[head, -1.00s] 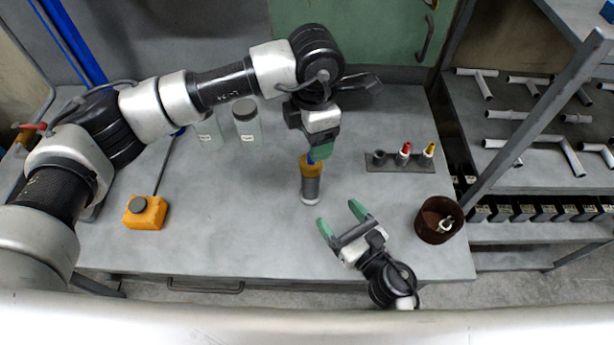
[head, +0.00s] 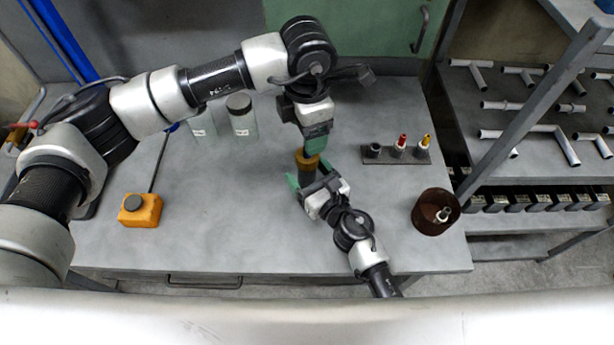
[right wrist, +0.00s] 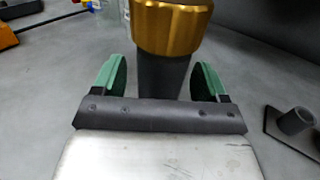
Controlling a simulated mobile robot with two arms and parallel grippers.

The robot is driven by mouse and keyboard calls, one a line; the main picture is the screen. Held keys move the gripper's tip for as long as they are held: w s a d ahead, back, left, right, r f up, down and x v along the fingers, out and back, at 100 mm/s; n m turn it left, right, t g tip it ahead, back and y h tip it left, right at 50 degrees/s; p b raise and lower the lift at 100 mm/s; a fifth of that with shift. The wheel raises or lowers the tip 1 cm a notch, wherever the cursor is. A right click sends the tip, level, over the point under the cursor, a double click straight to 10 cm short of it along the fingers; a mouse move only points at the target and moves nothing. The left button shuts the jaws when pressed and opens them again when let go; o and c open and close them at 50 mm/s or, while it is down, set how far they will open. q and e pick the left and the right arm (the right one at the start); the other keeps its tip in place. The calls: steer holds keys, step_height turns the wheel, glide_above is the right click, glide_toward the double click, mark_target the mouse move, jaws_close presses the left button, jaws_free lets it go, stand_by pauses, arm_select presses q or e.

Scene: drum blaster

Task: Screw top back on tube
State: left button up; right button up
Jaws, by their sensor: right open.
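The tube stands upright on the table with its gold top (head: 306,158) at its upper end. In the right wrist view the gold top (right wrist: 171,25) sits above the dark tube body (right wrist: 163,76). My right gripper (head: 306,175) is open, with its green fingers on either side of the tube body, below the top; a gap shows on each side. My left gripper (head: 315,143) points down right at the gold top from above. Its fingers overlap in the view, so its opening and any hold on the top are unclear. The lower tube is hidden by my right gripper.
A small rack (head: 396,153) with red-tipped and yellow-tipped pieces stands to the right. A brown round container (head: 425,214) is at the front right. An orange box (head: 140,211) is at left, and clear jars (head: 242,123) stand behind.

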jaws_close()
arm_select(q)
steer(key=n, duration=1)
steer(key=shift+n, duration=0.3)
steer(key=n, duration=1.2)
steer(key=shift+f, duration=0.1)
steer(key=shift+f, duration=3.9)
steer(key=shift+c, duration=0.4)
